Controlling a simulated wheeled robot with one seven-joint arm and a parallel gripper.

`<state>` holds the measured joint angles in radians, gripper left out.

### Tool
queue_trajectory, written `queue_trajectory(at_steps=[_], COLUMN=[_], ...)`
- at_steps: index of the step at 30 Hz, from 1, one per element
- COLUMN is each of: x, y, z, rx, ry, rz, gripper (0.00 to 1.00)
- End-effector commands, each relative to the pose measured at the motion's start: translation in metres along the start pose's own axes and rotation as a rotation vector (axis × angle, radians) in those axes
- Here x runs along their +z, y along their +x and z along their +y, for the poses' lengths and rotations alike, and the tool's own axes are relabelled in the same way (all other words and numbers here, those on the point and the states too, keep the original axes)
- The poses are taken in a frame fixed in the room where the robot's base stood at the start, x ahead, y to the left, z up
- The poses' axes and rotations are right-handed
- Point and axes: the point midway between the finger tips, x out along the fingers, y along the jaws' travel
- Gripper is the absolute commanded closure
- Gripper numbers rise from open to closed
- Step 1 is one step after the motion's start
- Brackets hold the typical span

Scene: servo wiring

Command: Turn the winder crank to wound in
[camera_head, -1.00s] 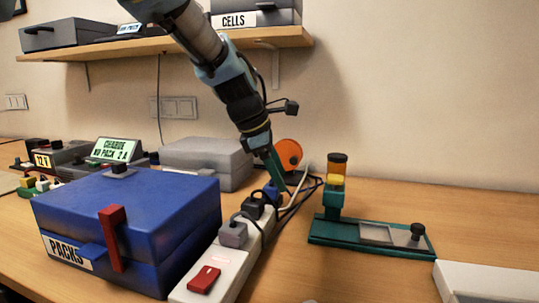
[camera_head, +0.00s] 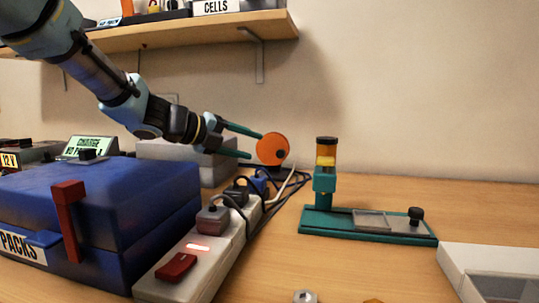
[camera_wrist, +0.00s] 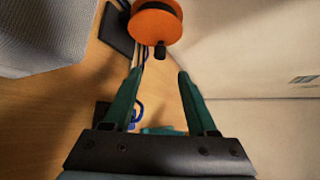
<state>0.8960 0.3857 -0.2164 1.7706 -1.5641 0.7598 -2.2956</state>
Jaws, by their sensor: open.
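The winder is an orange disc (camera_head: 272,149) standing near the wall, behind the power strip. A small dark crank knob (camera_head: 281,154) shows on its face. In the wrist view the orange disc (camera_wrist: 152,24) is at the top, with the black knob (camera_wrist: 160,52) sticking out towards my gripper. My gripper (camera_head: 254,145) is open, its two green fingers reaching towards the disc from the left. In the wrist view the gripper (camera_wrist: 159,74) has the knob just ahead of the gap between its fingertips, with nothing held. The base of the winder is mostly hidden.
A power strip (camera_head: 180,290) with plugs and cables runs in front of the winder. A blue packs box (camera_head: 130,200) and a grey box (camera_head: 215,172) stand left. A green fixture with an amber cylinder (camera_head: 326,152) stands right. A shelf (camera_head: 190,33) hangs above.

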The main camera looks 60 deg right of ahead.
Motion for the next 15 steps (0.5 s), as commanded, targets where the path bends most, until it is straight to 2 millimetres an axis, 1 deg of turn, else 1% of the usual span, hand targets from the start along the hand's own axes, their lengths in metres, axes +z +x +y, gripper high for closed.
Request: queue_trajectory(at_steps=[1,3,9,12,15], x=[-0.001,-0.001,-0.001,0.0,0.0], y=[0.011,0.025,0.059,0.07,0.076], z=[0.0,0.0,0.001,0.001,0.0], rx=[-0.001,-0.001,0.001,0.001,0.001], ry=[0.001,0.002,0.003,0.003,0.003], rz=[0.002,0.003,0.002,0.002,0.001], gripper=[0.42,0.42,0.42,0.42,0.42])
